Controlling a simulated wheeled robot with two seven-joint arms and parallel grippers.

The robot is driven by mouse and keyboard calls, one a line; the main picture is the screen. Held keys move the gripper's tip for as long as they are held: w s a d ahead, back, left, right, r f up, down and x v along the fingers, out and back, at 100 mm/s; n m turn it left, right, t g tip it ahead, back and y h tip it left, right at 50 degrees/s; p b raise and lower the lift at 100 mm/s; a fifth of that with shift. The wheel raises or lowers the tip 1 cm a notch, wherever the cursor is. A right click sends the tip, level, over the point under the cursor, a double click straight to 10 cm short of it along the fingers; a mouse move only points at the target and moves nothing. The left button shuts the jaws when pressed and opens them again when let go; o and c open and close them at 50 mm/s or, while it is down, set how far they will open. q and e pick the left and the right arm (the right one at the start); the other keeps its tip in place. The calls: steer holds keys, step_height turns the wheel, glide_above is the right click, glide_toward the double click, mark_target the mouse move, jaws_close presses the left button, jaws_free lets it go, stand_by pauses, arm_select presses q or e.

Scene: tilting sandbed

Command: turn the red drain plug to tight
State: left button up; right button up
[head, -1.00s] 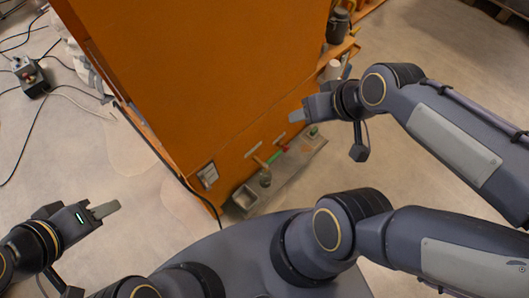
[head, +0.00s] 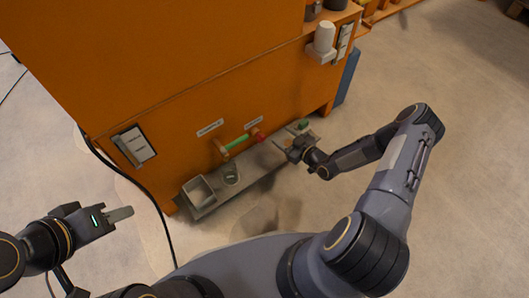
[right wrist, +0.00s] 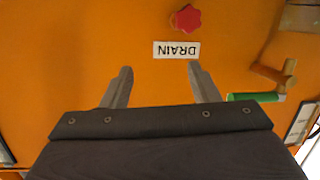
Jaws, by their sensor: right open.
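The red drain plug (head: 258,135) sits low on the front of the orange cabinet, right of a green-handled lever (head: 237,142). In the right wrist view the red plug (right wrist: 187,18) is star-shaped, beyond my fingertips, next to an upside-down DRAIN label (right wrist: 177,50). My right gripper (head: 284,146) is open and empty, its fingers pointing at the cabinet front, apart from the plug. It also shows at the bottom of the right wrist view (right wrist: 160,72). My left gripper (head: 122,214) is out at the left, away from the cabinet; its jaw gap cannot be made out.
A grey ledge (head: 262,173) runs below the plug, with a square tray (head: 198,191), a jar (head: 230,173) and a green item (head: 303,125). A black cable (head: 158,212) hangs at the cabinet's left corner.

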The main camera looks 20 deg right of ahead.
mark_target(263, 140)
steer(key=a+f, duration=0.1)
steer(key=f, duration=0.1)
steer(key=s+a+f+t+b, duration=0.1)
steer(key=f, duration=0.1)
steer(key=s+a+f+m+t+b, duration=0.1)
steer(key=f, duration=0.1)
steer(key=shift+s+f+y, duration=0.1)
steer(key=shift+s+y, duration=0.15)
steer(key=shift+y, duration=0.05)
steer(key=shift+w+a+t, duration=0.1)
steer(key=shift+a+t, duration=0.05)
steer(key=shift+t, duration=0.15)
steer(key=b+x, duration=0.2)
steer(key=x, duration=0.4)
steer(key=shift+w, duration=0.1)
arm_select(q)
steer(key=shift+f, duration=2.8)
arm_select(e)
steer(key=shift+w+a, duration=0.25)
steer(key=shift+w, duration=0.3)
arm_select(q)
steer(key=shift+f, duration=0.1)
arm_select(e)
steer(key=c, duration=1)
